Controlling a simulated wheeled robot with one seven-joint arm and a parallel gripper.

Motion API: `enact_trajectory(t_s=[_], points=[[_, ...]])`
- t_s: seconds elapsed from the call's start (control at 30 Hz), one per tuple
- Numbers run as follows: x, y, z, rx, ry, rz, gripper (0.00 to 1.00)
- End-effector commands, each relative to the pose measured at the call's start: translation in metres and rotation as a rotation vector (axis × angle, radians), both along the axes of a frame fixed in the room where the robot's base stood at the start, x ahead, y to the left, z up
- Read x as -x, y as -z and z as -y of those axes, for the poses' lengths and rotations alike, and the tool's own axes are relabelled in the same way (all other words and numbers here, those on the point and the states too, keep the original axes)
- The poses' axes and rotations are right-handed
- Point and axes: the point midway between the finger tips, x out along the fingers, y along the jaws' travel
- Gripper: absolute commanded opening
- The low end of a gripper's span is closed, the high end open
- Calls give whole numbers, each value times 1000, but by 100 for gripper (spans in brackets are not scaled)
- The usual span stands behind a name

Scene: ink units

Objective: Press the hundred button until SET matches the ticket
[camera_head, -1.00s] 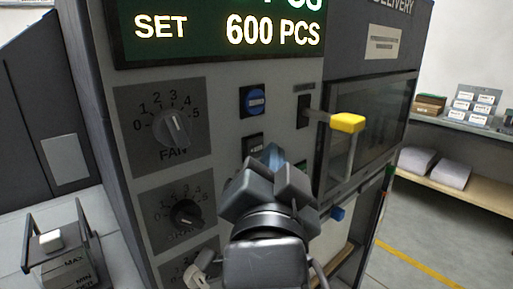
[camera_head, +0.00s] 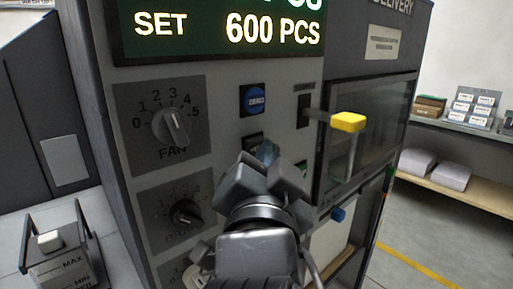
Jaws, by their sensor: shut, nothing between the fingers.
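The display (camera_head: 222,32) reads SET 600 PCS in its visible lower row; the row above is cut off by the frame's top edge. Below it on the grey panel is a blue button (camera_head: 254,99), apparently marked ZERO. A dark button (camera_head: 251,141) sits under that, mostly hidden behind my gripper, and its label is unreadable now. My gripper (camera_head: 265,155) is shut and empty, with its tips over this dark button's place. I cannot tell whether the tips touch it. No ticket is clearly identifiable in view.
A FAN dial (camera_head: 173,126) and a second dial (camera_head: 184,214) are left of my gripper. A yellow-topped lever (camera_head: 348,123) juts out to the right. A windowed delivery compartment (camera_head: 374,120) is beyond it. Shelves with boxes (camera_head: 473,106) stand far right.

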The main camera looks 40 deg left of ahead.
Motion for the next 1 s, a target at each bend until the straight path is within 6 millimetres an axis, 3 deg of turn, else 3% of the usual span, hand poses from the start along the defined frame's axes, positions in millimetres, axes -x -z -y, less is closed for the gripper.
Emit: enact_trajectory(t_s=[1.0], points=[[0,0,-8,0,-1,0,0]])
